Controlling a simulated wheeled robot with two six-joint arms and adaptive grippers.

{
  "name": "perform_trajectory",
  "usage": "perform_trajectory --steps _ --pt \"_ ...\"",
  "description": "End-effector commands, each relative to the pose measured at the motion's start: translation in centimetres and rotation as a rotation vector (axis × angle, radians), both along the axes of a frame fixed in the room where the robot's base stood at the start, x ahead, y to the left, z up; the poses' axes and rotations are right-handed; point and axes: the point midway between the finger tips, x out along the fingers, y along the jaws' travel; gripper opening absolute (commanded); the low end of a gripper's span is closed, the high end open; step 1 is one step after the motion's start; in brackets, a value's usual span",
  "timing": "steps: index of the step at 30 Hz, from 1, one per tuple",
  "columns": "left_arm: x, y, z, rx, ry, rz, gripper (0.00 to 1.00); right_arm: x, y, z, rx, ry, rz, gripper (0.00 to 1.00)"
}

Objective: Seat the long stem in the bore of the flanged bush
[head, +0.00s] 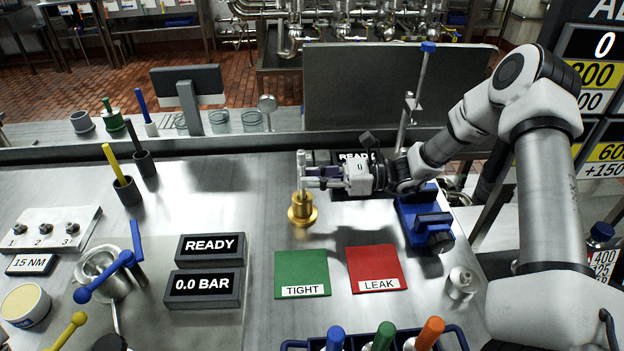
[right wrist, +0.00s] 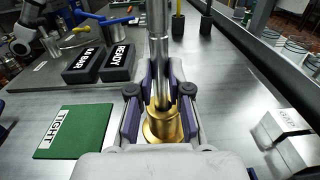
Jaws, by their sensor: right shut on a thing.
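The long stem (head: 302,165) is a silver upright rod; it also shows in the right wrist view (right wrist: 158,38). My right gripper (head: 304,180) is shut on the stem, just above the brass flanged bush (head: 302,212). In the right wrist view the bush (right wrist: 162,128) lies straight below the stem, between my finger links. The stem's lower end meets the top of the bush, and the two look in line. How deep the stem sits in the bore is hidden. I cannot tell whether the bush touches the table. My left gripper is not clearly seen.
A green TIGHT pad (head: 302,268) and a red LEAK pad (head: 376,262) lie in front. A blue vise (head: 425,222) stands to the right. Dark READY (head: 210,249) and 0.0 BAR (head: 202,288) boxes are left. Bare table lies left of the bush.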

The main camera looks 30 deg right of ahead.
Motion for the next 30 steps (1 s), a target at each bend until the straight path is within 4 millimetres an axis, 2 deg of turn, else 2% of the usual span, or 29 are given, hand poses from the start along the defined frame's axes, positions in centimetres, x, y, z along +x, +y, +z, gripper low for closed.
perform_trajectory --steps 30 --pt "0.01 0.00 -0.47 0.000 0.000 0.000 0.46 0.11 0.03 0.15 -0.004 -0.004 0.007 0.00"
